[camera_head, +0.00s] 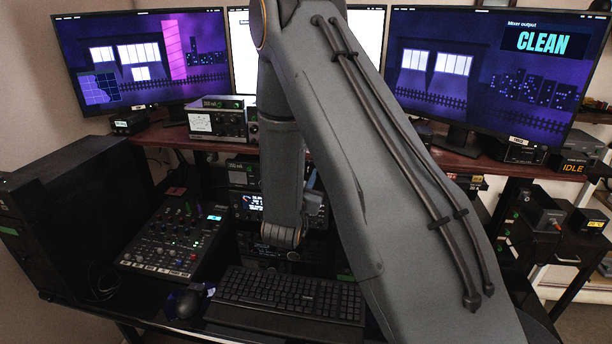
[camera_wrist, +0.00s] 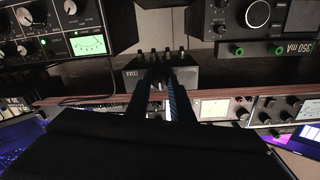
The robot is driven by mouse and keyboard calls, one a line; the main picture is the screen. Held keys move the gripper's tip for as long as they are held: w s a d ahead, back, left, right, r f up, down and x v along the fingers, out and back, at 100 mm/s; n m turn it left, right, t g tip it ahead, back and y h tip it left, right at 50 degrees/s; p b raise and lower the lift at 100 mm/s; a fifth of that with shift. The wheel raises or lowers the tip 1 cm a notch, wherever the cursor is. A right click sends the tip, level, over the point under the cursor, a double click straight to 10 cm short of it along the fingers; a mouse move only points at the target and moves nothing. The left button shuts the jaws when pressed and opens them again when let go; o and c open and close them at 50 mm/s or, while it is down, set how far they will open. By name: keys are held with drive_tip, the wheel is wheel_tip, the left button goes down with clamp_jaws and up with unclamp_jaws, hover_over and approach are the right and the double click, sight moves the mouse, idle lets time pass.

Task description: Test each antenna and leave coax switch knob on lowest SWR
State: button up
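The small grey coax switch box (camera_wrist: 185,72), with upside-down lettering and several connectors on its far edge, is at the centre of the wrist view. My gripper (camera_wrist: 160,75) has its two dark fingers reaching to the front of this box with a narrow gap between them. The knob is mostly hidden between the fingertips, so I cannot tell its position or whether they clasp it. A green-lit meter (camera_wrist: 88,44) shows upside down at upper left; its reading is too small to tell. In the head view my arm hides the gripper and the coax box.
Other radio units (camera_wrist: 262,15) sit close by at the upper right of the wrist view. The head view shows a left monitor (camera_head: 140,60), a right monitor (camera_head: 490,75) reading "CLEAN", a mixer (camera_head: 172,240), a keyboard (camera_head: 290,295) and a mouse (camera_head: 186,302) on a crowded desk.

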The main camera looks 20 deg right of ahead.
clamp_jaws()
drive_tip(key=shift+m+b, duration=0.3)
drive_tip(key=shift+b, duration=0.05)
drive_tip(key=m+b, duration=0.3)
drive_tip(key=shift+f, duration=0.1)
drive_tip(key=shift+m+b, duration=1.5)
drive_tip(key=shift+m, duration=0.5)
drive_tip(key=o, duration=0.8)
unclamp_jaws()
drive_tip(key=shift+c, duration=0.2)
